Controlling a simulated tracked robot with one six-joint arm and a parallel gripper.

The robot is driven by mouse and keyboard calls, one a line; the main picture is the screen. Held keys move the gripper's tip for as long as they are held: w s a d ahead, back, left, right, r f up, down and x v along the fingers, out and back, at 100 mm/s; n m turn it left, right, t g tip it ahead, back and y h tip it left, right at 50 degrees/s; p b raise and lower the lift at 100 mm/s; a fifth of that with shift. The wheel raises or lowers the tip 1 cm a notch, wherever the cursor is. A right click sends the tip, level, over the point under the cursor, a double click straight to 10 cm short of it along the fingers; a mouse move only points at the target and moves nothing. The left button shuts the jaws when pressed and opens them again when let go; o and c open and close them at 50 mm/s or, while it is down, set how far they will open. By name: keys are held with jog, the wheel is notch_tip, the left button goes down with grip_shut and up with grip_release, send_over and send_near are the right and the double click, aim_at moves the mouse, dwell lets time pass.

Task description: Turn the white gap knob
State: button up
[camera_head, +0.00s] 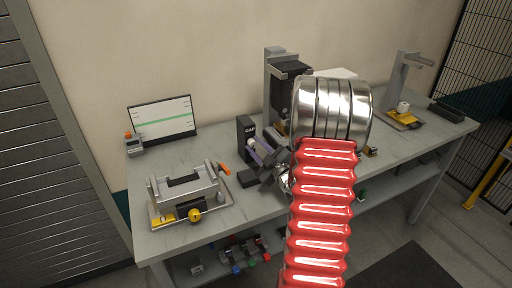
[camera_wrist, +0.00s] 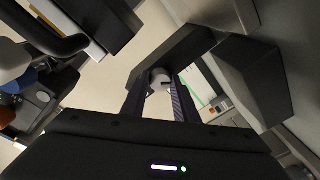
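The white gap knob (camera_head: 250,143) sits on the front of a dark upright box labelled "GAP" (camera_head: 244,127). My gripper (camera_head: 259,151) points at the knob from the right in the head view. In the wrist view, my gripper (camera_wrist: 160,95) is open, with one finger on each side of the knob. A narrow space shows beside the knob; I cannot tell whether either finger touches it.
A grey clamp fixture with a yellow knob (camera_head: 194,214) stands left on the bench (camera_head: 180,150). A monitor (camera_head: 162,119) stands behind it. A tall grey-and-black machine (camera_head: 274,85) stands behind my arm. My red arm hides the bench's middle right.

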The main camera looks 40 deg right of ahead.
jog(key=shift+a, duration=0.1)
jog(key=c, duration=0.5)
jog(key=shift+c, duration=0.2)
jog(key=shift+m, duration=1.9)
jog(key=o, duration=1.1)
jog(key=shift+c, duration=0.2)
jog(key=s, duration=0.4)
jog(key=s+a, duration=0.1)
jog(key=s, duration=0.4)
jog(key=s+a, duration=0.1)
jog(key=s, duration=0.3)
jog(key=shift+s+a+f, duration=0.25)
jog(key=shift+f, duration=0.05)
